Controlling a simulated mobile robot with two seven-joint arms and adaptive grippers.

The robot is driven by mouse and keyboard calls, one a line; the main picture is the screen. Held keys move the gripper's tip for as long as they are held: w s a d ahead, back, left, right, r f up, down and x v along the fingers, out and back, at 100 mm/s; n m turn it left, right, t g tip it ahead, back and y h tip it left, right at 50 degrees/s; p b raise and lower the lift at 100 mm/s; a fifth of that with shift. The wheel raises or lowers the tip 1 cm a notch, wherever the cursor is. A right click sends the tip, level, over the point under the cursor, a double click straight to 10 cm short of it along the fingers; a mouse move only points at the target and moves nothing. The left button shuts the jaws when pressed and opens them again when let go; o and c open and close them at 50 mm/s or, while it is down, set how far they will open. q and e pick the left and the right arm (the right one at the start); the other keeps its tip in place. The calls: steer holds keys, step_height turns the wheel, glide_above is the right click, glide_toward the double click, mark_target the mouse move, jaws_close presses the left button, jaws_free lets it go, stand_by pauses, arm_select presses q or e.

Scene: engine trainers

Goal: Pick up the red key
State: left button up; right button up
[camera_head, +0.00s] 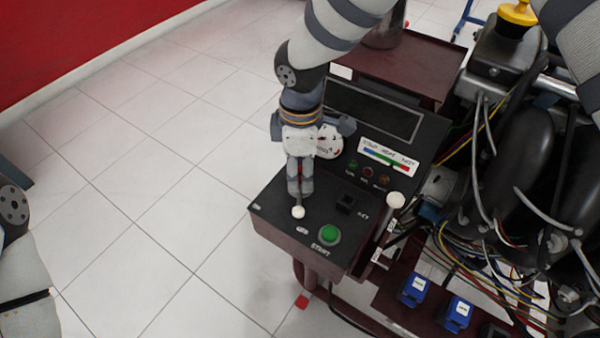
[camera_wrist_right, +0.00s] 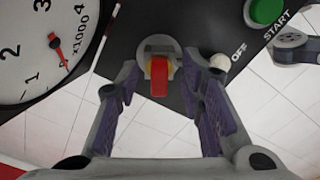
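The red key (camera_wrist_right: 159,80) sits upright in a round grey key switch (camera_wrist_right: 158,50) on the black panel, best seen in the right wrist view. My right gripper (camera_wrist_right: 163,88) is open, with one purple-lined finger on each side of the key and visible gaps between. In the head view the right gripper (camera_head: 300,187) points down over the control panel (camera_head: 275,212) and mostly hides the key. My left gripper is out of view.
A green start button (camera_head: 328,234) and a white-knobbed lever (camera_head: 298,212) are close to the right gripper. A gauge (camera_head: 329,142) stands behind it. The engine (camera_head: 525,160) with loose wires crowds the right. Open tiled floor lies left.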

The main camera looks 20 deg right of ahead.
steer(key=shift+r, duration=0.15)
jaws_close()
steer(key=shift+r, duration=0.1)
